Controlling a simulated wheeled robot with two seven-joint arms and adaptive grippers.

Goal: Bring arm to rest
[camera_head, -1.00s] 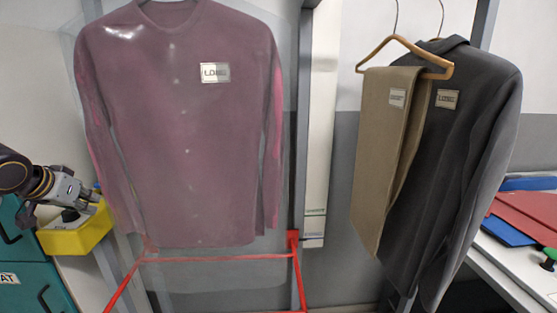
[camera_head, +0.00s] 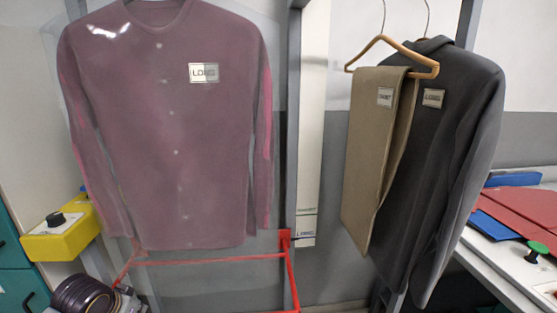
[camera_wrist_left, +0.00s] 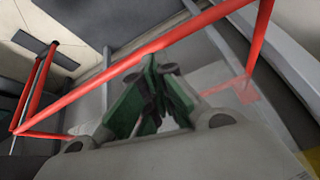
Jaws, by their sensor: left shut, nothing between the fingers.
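My left arm (camera_head: 85,293) shows at the bottom left of the head view, low beside the red frame; its gripper is mostly cut off there by the picture's lower edge. In the left wrist view my left gripper (camera_wrist_left: 152,88) shows with its green-sided fingers together and nothing between them. A red bar passes just beyond the fingers; I cannot tell whether they touch it. My right gripper is in no view.
A bagged mauve shirt (camera_head: 165,130) hangs above the red frame (camera_head: 215,260). Tan trousers (camera_head: 372,150) and a dark jacket (camera_head: 435,170) hang to its right. A yellow box with a black knob (camera_head: 62,240) is at left. A white table (camera_head: 505,275) holds red and blue folders.

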